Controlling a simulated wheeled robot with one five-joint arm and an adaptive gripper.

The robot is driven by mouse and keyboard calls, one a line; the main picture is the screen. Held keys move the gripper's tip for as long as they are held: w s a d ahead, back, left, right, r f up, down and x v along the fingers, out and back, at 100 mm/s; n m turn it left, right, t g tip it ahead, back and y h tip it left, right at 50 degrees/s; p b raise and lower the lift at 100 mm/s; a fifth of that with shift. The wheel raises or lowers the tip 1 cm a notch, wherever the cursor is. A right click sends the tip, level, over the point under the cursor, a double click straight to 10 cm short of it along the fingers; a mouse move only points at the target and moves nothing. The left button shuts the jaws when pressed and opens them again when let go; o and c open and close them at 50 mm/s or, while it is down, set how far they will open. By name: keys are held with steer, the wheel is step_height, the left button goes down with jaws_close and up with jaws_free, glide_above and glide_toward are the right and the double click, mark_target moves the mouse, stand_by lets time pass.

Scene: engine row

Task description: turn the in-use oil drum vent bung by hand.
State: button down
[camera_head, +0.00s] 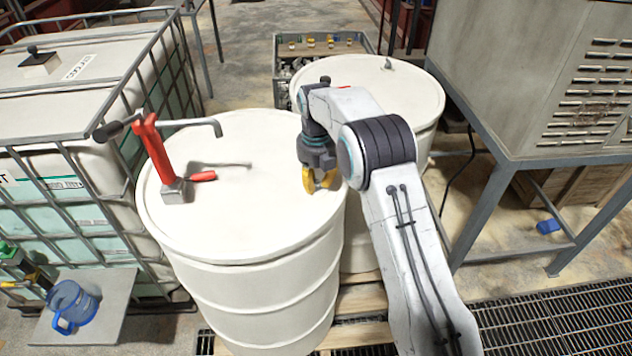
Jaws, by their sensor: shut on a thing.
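The in-use oil drum (250,235) is cream white and stands upright in the middle. A red hand pump (157,150) with a grey spout and a red-handled lever is mounted on the left of its lid. My gripper (319,184) reaches down to the right side of the same lid, across from the pump. Its yellow fingers are at lid height and shut on the vent bung. The bung itself is hidden by the fingers, so I cannot tell how far it is turned.
A second white drum (412,92) stands close behind my arm. A caged white tank (65,120) is on the left, with a blue jug (72,303) below. A crate (283,62) stands behind. A grey machine on a steel frame (487,212) bounds the right.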

mark_target(316, 182)
steer(key=shift+s+f+n, duration=0.25)
steer(key=shift+f+n, duration=0.1)
steer(key=shift+n, duration=0.55)
steer(key=c, duration=1)
jaws_free()
steer(key=shift+w+r, duration=0.1)
steer(key=shift+w, duration=0.1)
steer(key=shift+r, duration=0.15)
steer(key=shift+r, duration=0.45)
step_height(316, 182, up, 11)
steer(key=shift+f, duration=0.1)
